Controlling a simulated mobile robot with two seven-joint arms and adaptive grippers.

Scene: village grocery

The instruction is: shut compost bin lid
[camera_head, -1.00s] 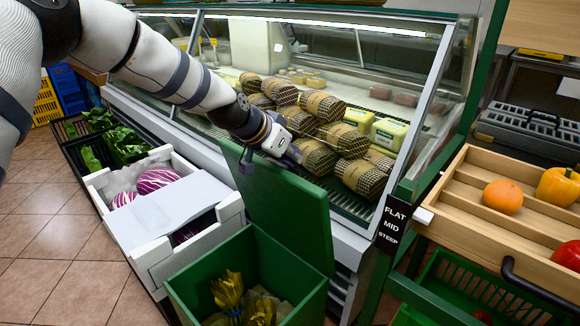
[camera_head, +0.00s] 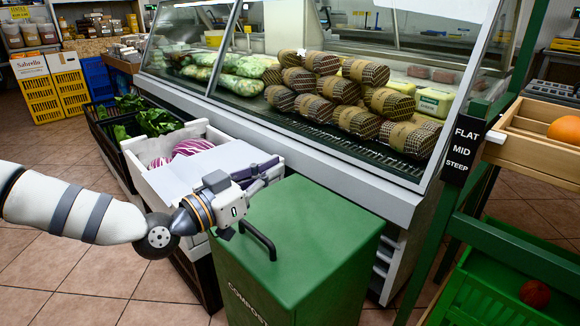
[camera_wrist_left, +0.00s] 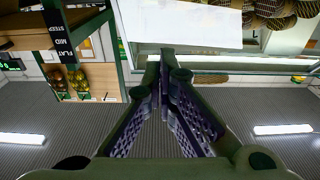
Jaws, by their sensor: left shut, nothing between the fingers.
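The green compost bin (camera_head: 262,296) stands in front of the glass display counter, with "COMPOST" lettering on its front. Its green lid (camera_head: 315,225) lies flat over the top and hides the inside. A dark bar handle (camera_head: 259,241) sits at the lid's front left edge. My left gripper (camera_head: 266,172) is just above the lid's left rear side, beside the white crate. Its fingers are shut and empty; they also show together in the left wrist view (camera_wrist_left: 166,62). I cannot tell whether it touches the lid. My right gripper is not in view.
A white crate (camera_head: 157,186) with red cabbages and a white sheet stands left of the bin. The glass counter (camera_head: 330,165) with wrapped goods is behind. A green stand (camera_head: 480,232) with a wooden tray is at right. Tiled floor is open at left.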

